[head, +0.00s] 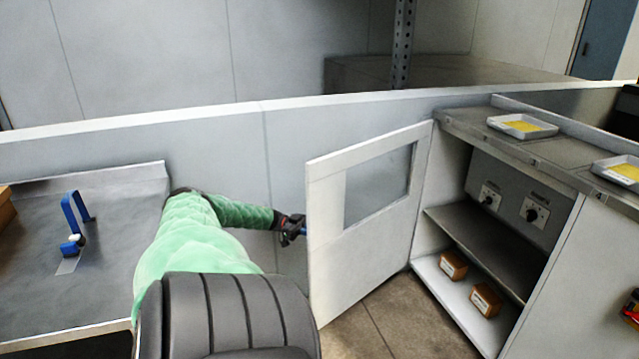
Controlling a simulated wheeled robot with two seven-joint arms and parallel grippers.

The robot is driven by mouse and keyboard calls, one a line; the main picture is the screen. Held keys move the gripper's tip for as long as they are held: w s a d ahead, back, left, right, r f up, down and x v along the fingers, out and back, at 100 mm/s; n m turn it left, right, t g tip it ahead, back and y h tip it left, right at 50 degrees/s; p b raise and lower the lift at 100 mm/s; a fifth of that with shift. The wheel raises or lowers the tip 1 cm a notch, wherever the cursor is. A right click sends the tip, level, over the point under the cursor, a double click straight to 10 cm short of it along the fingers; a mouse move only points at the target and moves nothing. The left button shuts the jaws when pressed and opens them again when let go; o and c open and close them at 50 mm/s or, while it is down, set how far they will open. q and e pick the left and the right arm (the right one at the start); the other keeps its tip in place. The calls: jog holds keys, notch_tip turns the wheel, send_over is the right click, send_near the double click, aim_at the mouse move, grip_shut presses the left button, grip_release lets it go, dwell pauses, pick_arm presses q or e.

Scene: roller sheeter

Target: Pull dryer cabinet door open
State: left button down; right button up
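The dryer cabinet door (330,250) is a white panel with a window, hinged at its right edge and standing wide open. Its free edge faces left. The open cabinet (428,245) shows a dark middle shelf, two control knobs on a grey panel and two small brown boxes. My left gripper (298,230), on the green-sleeved arm, is at the door's free edge, just left of it. A small blue part shows between gripper and door. The fingers are too small and dark to tell whether they are closed on anything. My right gripper is not in view.
A low grey wall (230,135) runs behind. A metal table (110,220) with a blue clamp-like thing (75,220) stands at left. Two trays with yellow contents (522,127) sit on the cabinet top. Bare floor (400,315) lies in front of the opening.

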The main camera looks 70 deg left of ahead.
pick_arm(q)
jog(key=shift+s+a, duration=0.1)
jog(key=shift+a, duration=0.25)
jog(key=c, duration=1.6)
grip_release()
jog(key=shift+o, duration=0.2)
